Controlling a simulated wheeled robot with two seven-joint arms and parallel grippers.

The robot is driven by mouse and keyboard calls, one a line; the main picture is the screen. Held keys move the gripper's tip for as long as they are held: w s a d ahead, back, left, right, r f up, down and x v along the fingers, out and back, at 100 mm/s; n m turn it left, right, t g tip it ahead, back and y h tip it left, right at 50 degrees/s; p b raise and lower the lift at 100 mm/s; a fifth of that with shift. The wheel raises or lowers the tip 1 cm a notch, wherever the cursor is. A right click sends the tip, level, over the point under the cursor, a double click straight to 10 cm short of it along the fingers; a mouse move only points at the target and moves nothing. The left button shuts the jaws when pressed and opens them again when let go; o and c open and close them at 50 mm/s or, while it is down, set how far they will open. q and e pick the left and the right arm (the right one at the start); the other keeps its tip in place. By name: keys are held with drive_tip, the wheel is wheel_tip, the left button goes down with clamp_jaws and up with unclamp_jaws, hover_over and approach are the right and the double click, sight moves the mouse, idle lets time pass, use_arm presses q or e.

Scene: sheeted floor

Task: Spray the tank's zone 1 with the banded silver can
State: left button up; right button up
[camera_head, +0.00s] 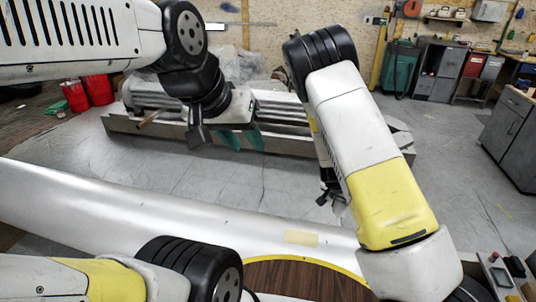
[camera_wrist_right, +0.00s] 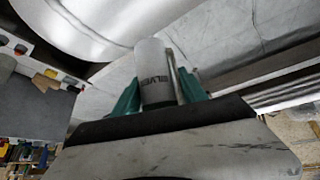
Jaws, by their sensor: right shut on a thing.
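The tank (camera_head: 110,208) is a long, shiny silver cylinder lying across the head view; its curved side also fills the top left of the right wrist view (camera_wrist_right: 108,28). A pale beige patch (camera_head: 301,239) is on its side; I cannot read a zone number. My right gripper (camera_wrist_right: 158,95) is shut on a silver can (camera_wrist_right: 154,62) with dark lettering; no band is clear. In the head view this gripper (camera_head: 332,198) is above the tank's far side, partly hidden by my arm. My left gripper (camera_head: 241,139) is beyond the tank, with teal fingers apart and apparently empty.
A long grey metal structure (camera_head: 290,142) lies on the sheeted floor behind the tank. Red canisters (camera_head: 87,92) stand at the left. A round brown wooden surface (camera_head: 300,280) is in front. Grey cabinets (camera_head: 512,132) stand at the right. Open floor lies between tank and structure.

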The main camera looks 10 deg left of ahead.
drive_tip(key=shift+o, duration=0.2)
drive_tip(key=a+f+m+g+y, duration=0.1)
drive_tip(key=a+m+g, duration=0.4)
drive_tip(key=a, duration=0.1)
drive_tip(key=shift+w+a, duration=0.35)
drive_tip(key=shift+a, duration=0.05)
drive_tip(key=s+a+r+m+y, duration=0.1)
drive_tip(key=a+r+m+y, duration=0.25)
drive_tip(key=a, duration=0.45)
drive_tip(key=s+a+r+m+g+y, duration=0.1)
drive_tip(key=a+r+m+y, duration=0.2)
drive_tip(key=a+r, duration=0.3)
drive_tip(key=s+a+r+m+y, duration=0.1)
drive_tip(key=a+r+m+y, duration=0.25)
drive_tip(key=a, duration=0.55)
wheel_tip(320, 180, down, 5)
drive_tip(key=s+d+n, duration=0.1)
drive_tip(key=d, duration=2)
drive_tip(key=shift+s+d, duration=0.2)
drive_tip(key=shift+d, duration=0.1)
drive_tip(key=shift+r, duration=0.1)
